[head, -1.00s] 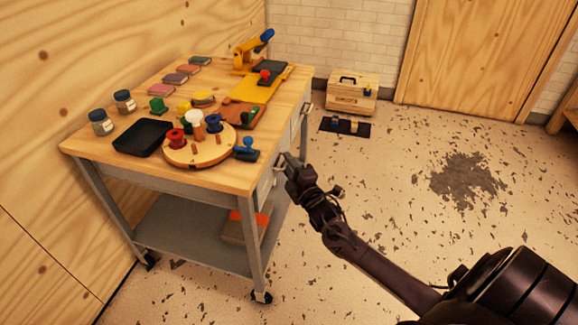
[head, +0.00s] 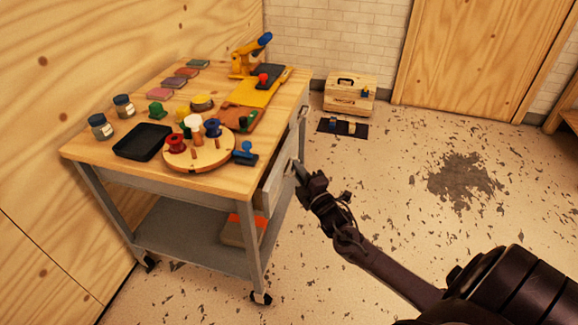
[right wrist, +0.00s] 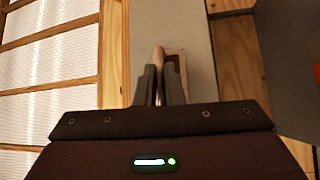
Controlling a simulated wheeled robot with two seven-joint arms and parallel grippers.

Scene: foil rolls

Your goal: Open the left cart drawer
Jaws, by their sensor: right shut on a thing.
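The cart (head: 230,180) stands left of centre in the head view, with a wooden top and a grey frame. Its left drawer (head: 273,192), on the side facing right, is pulled out part way, and its grey front stands out from the frame. My right gripper (head: 296,166) is at that drawer's front and shut on its handle. In the right wrist view the two dark fingers (right wrist: 161,86) close around the pale handle (right wrist: 158,62) in front of the grey drawer front (right wrist: 190,45). The fingers hide part of the handle. My left gripper is not in view.
The cart top holds a round wooden spool board (head: 200,155), a black tray (head: 142,142), jars (head: 101,127) and a yellow tool (head: 250,58). A wooden toolbox (head: 350,95) and a dark mat (head: 342,127) lie beyond. Floor right of the cart is open.

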